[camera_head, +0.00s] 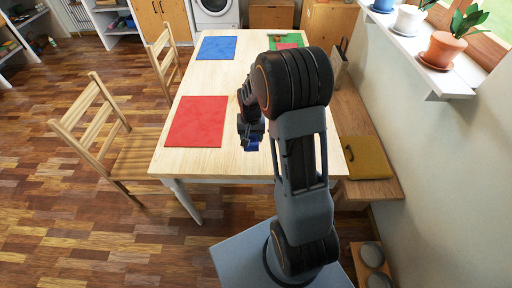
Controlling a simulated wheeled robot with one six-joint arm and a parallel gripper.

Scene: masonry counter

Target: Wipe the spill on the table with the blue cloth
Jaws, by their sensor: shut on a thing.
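My gripper (250,137) is over the near part of the light wooden table (221,165), just right of the red mat. It is shut on a small bunched piece of blue cloth (251,147), which shows below the jaws. I cannot tell whether the cloth touches the table top. No spill shows on the visible table top; my arm hides part of the table's right side.
On the table lie a red mat (196,121), a blue mat (216,48) and a partly hidden green mat (278,47) with something reddish on it. Chairs (135,155) stand at left. A bench (372,185) and a windowsill with potted plants (450,47) line the right.

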